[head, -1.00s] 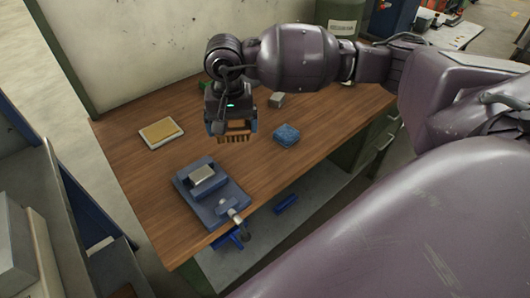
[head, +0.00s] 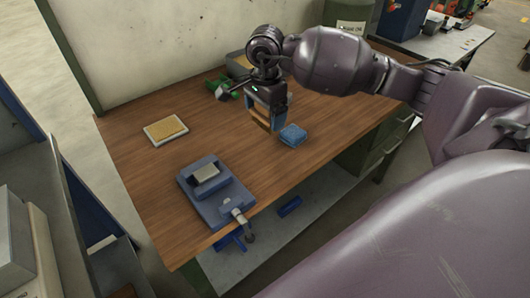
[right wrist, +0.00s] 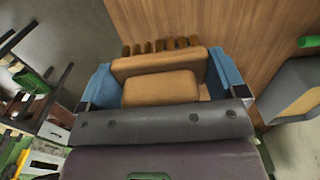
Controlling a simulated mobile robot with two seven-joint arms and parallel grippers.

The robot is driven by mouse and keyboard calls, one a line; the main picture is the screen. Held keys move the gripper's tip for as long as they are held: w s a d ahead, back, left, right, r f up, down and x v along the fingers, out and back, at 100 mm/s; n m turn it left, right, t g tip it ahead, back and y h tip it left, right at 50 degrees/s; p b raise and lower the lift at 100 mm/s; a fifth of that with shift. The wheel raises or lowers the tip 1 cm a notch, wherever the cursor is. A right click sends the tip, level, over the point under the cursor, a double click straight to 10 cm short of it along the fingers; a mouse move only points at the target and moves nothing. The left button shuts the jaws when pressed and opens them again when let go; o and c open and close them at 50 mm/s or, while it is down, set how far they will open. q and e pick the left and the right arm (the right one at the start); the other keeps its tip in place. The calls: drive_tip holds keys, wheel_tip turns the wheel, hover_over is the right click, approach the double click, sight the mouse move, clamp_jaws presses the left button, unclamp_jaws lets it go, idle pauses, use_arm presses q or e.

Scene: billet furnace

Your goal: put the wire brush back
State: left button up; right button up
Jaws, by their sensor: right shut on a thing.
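My right gripper (head: 263,116) is over the wooden workbench top, left of a blue block. It is shut on the wire brush (head: 258,110), a brown wooden body with a row of stubby tufts at one edge. In the right wrist view the brush (right wrist: 160,87) sits between the two blue fingers of the gripper (right wrist: 162,75), its tufted edge over the wood. The brush appears held above the bench; its exact height is unclear. My left gripper is not in view.
On the bench (head: 140,190) are a blue vise (head: 215,204) at the front, a yellow pad (head: 166,130) on a pale plate, the blue block (head: 293,135) and a green item (head: 221,88). A box (head: 238,62) stands behind. The wood between pad and gripper is clear.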

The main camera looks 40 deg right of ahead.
wheel_tip(320, 180, down, 14)
idle(0.6)
drive_tip(key=shift+f, duration=0.1)
drive_tip(key=o, duration=0.4)
drive_tip(key=shift+o, duration=1)
drive_tip(key=shift+r, duration=0.3)
wheel_tip(320, 180, up, 12)
drive_tip(key=shift+f, duration=0.15)
